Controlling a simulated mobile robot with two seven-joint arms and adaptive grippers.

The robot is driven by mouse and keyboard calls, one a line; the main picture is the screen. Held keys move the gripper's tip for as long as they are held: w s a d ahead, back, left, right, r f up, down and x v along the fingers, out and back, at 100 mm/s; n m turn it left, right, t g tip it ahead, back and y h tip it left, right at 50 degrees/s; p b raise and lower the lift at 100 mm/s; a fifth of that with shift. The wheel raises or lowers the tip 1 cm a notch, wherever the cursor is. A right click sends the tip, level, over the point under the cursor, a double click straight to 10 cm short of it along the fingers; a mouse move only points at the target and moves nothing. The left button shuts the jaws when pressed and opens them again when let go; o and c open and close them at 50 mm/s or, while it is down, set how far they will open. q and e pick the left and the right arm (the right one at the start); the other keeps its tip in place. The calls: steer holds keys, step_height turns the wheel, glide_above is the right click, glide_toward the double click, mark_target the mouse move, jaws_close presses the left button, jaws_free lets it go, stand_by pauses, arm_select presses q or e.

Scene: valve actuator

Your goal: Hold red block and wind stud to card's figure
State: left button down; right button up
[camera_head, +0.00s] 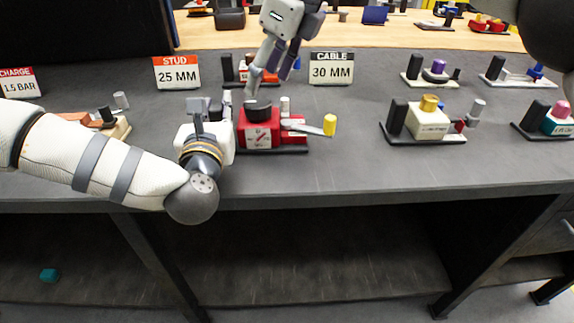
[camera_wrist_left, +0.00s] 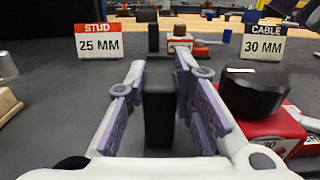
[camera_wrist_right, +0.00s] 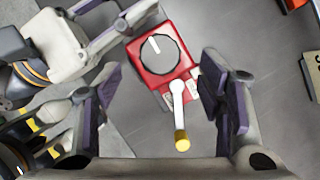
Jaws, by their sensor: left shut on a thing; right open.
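The red block (camera_head: 258,131) sits on a dark base on the bench, with a round black knob (camera_head: 258,111) on top. The right wrist view shows a white mark on the knob (camera_wrist_right: 159,50). A pale lever with a yellow end (camera_head: 330,125) sticks out to the right. My left gripper (camera_head: 212,112) is at the block's left side, shut on an upright black post (camera_wrist_left: 158,108) beside the red body. My right gripper (camera_head: 264,86) points down above the knob, open and empty. The stud card (camera_head: 177,73) reads 25 MM and stands behind.
A cable card (camera_head: 331,69) reads 30 MM. Another red device (camera_head: 243,72) stands behind the right gripper. A cream device with a yellow knob (camera_head: 428,119) stands to the right. An orange-brown device (camera_head: 110,123) is behind my left arm. Bare bench lies between the block and the cream device.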

arm_select(q)
steer(key=shift+f, duration=0.1)
arm_select(e)
steer(key=v, duration=0.7)
steer(key=s+f+n+t+h, duration=0.1)
steer(key=s+f+n, duration=0.2)
steer(key=f+n, duration=0.2)
steer(key=s+f+n+t+h, duration=0.1)
steer(key=s+f+n+h, duration=0.1)
steer(key=s+f+n, duration=0.2)
steer(key=s+f+n+t+h, duration=0.1)
steer(key=s+f+n, duration=0.2)
steer(key=f+n, duration=0.3)
steer(key=shift+s+d+f+n+t+h, duration=0.25)
steer(key=shift+s+f+n+t+h, duration=0.05)
steer(key=shift+s+f, duration=0.05)
steer(key=shift+s+a+f+n, duration=0.15)
steer(key=shift+s+f+n, duration=0.1)
steer(key=shift+s+n, duration=0.4)
steer(key=shift+w, duration=0.1)
arm_select(q)
steer(key=c, duration=1.3)
jaws_free()
